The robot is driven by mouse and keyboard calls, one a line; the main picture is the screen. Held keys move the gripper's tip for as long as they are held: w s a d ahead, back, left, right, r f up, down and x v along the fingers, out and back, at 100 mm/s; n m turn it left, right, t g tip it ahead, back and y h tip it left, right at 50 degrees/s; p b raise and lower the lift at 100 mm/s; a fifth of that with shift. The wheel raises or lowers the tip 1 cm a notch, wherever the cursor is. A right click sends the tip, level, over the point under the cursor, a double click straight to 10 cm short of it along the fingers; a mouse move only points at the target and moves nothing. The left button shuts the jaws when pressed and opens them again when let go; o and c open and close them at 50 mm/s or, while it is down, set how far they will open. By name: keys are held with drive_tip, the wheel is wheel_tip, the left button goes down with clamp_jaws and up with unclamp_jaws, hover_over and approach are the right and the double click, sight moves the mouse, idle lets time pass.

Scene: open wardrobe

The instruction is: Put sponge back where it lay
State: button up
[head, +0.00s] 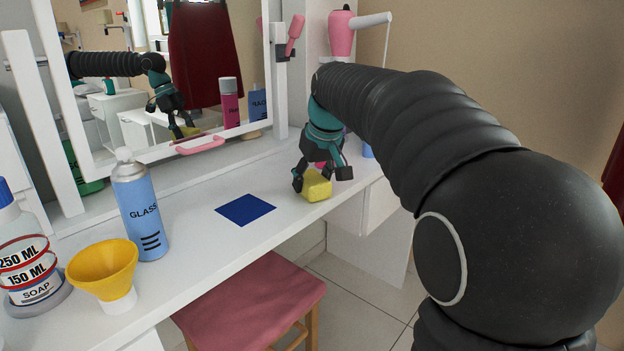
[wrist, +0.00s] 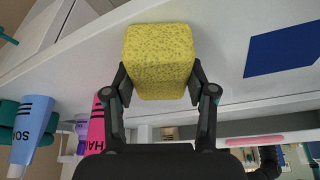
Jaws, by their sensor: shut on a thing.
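The yellow sponge (head: 316,187) is between the fingers of my gripper (head: 321,178), over the right part of the white dressing table, near its front edge. In the wrist view the sponge (wrist: 158,60) fills the space between both fingertips, and my gripper (wrist: 160,82) is shut on it. I cannot tell whether the sponge's underside touches the tabletop. A flat dark blue square (head: 245,210) lies on the table, left of the sponge and apart from it. The blue square (wrist: 283,50) is bare in the wrist view too.
A blue GLASS spray can (head: 142,210), a yellow funnel (head: 104,270) and a soap bottle (head: 28,255) stand at left. A mirror (head: 200,90) stands behind. A pink hair dryer (head: 341,35) hangs at the back right. A pink stool (head: 255,305) is below the front edge.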

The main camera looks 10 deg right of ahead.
drive_tip(key=o, duration=1.1)
drive_tip(key=p+v, duration=0.1)
drive_tip(key=v, duration=1.1)
drive_tip(key=shift+p, duration=0.35)
drive_tip(key=s+f+m, duration=0.1)
drive_tip(key=s+f, duration=0.6)
drive_tip(key=s, duration=0.1)
drive_tip(key=s+f+m, duration=0.1)
drive_tip(key=s+f, duration=0.6)
drive_tip(key=s, duration=0.2)
drive_tip(key=s+a+f+t+h, duration=0.1)
drive_tip(key=s+f, duration=0.6)
drive_tip(key=s, duration=0.1)
drive_tip(key=shift+s+f+m, duration=0.4)
